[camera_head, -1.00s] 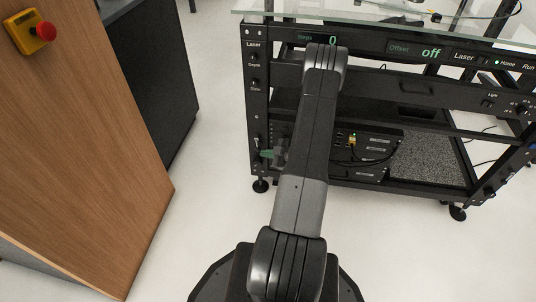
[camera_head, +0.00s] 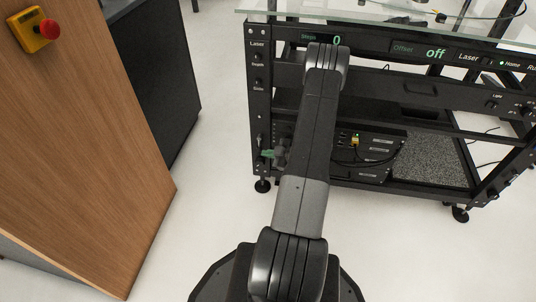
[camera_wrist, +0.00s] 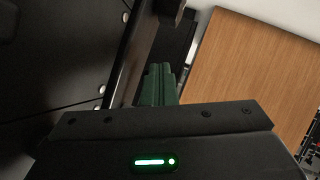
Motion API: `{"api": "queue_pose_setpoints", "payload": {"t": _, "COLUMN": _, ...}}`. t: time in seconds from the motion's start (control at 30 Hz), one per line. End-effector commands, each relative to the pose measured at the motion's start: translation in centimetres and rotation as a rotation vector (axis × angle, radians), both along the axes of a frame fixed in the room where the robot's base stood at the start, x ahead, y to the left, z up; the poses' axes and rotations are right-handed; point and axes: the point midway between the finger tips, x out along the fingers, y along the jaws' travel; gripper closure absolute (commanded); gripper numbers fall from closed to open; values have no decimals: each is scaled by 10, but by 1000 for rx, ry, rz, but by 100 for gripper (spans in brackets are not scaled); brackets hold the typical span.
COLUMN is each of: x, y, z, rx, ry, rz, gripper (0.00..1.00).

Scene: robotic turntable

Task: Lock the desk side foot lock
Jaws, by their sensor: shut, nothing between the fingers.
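The black rack (camera_head: 262,110) stands right of the wooden desk. Its front left foot (camera_head: 262,186), on the desk side, rests on the floor; a lock on it is too small to make out. My gripper (camera_head: 269,154) has green fingers, shut and empty, low by the rack's left post and above that foot. In the wrist view the fingers (camera_wrist: 158,84) are together and point along a dark rack bar, with a narrow gap; whether they touch it I cannot tell. My arm hides part of the rack's front.
The wooden desk (camera_head: 95,150) with a red button (camera_head: 49,29) fills the left; it also shows in the wrist view (camera_wrist: 250,75). White floor (camera_head: 215,170) lies free between desk and rack. The front right foot (camera_head: 460,214) is farther off.

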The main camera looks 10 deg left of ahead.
Motion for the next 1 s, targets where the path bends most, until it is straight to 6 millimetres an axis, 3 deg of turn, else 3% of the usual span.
{"api": "queue_pose_setpoints", "payload": {"t": 0.2, "x": 1, "y": 1, "z": 46, "rx": 2, "ry": -7, "rz": 2, "gripper": 100}}
{"api": "queue_pose_setpoints", "payload": {"t": 0.43, "x": 1, "y": 1, "z": 84, "rx": 3, "ry": -5, "rz": 2, "gripper": 100}}
{"api": "queue_pose_setpoints", "payload": {"t": 0.63, "x": 1, "y": 1, "z": 96, "rx": 2, "ry": -3, "rz": 2, "gripper": 100}}
{"api": "queue_pose_setpoints", "payload": {"t": 1.0, "x": 0, "y": 1, "z": 94, "rx": 2, "ry": -3, "rz": 1, "gripper": 100}}
